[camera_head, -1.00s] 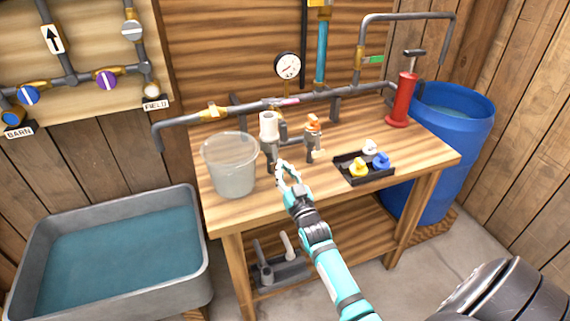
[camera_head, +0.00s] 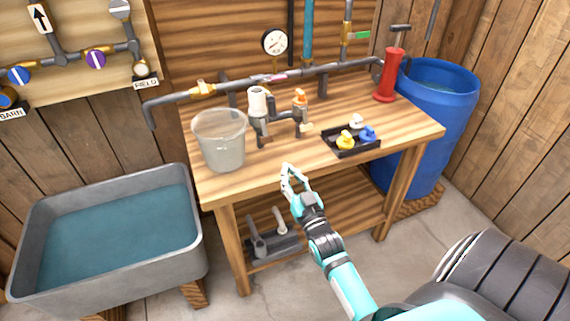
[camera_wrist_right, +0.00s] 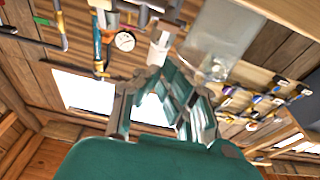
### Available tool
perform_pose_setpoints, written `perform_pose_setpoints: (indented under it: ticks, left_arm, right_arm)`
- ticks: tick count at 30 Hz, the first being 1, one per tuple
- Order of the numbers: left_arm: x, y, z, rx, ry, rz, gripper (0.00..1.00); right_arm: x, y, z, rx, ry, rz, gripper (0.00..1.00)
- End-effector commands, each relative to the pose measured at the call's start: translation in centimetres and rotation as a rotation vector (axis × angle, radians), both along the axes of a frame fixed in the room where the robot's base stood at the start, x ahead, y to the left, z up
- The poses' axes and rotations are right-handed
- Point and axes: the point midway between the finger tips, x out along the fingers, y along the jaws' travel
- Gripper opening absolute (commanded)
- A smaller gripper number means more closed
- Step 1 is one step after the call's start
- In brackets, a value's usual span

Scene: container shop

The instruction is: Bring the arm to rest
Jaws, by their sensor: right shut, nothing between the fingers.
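My right gripper (camera_head: 289,172) is shut and empty. In the head view it shows at the front edge of the wooden workbench (camera_head: 260,178), with the teal arm coming up from the lower right. In the right wrist view its fingers (camera_wrist_right: 158,68) reach away from the camera over a tilted view of the room. My left gripper is not in view.
On the bench stand a translucent bucket (camera_head: 219,150), pipe fittings (camera_head: 258,108), a black tray (camera_head: 352,152) with small valves and a red pump (camera_head: 389,80). A water trough (camera_head: 100,286) is left, a blue barrel (camera_head: 436,130) right. Floor is clear before the bench.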

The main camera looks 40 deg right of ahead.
Motion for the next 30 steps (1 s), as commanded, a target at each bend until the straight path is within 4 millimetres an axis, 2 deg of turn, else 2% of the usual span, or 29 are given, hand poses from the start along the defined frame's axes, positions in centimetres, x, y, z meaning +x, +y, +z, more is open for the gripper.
perform_pose_setpoints:
  ticks: [9, 20, 23, 25, 29, 30]
  left_arm:
    - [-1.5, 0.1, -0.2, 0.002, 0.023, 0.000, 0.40]
    - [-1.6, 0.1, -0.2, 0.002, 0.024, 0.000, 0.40]
    - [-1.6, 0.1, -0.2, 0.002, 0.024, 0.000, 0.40]
    - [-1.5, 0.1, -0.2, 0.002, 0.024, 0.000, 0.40]
    - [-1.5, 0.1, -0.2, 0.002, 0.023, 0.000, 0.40]
    - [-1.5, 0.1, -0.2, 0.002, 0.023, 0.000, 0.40]
  right_arm:
    - [-0.3, 0.1, 0.0, 0.000, -0.001, 0.000, 0.00]
    - [-0.3, 0.2, -0.4, 0.001, 0.008, 0.002, 0.00]
    - [-0.2, 0.7, -2.9, 0.012, 0.062, 0.014, 0.00]
    - [-0.3, 1.5, -6.2, 0.025, 0.137, 0.029, 0.00]
    - [-1.6, 3.9, -15.2, 0.053, 0.340, 0.074, 0.00]
    - [-2.5, 4.7, -18.1, 0.061, 0.408, 0.089, 0.00]
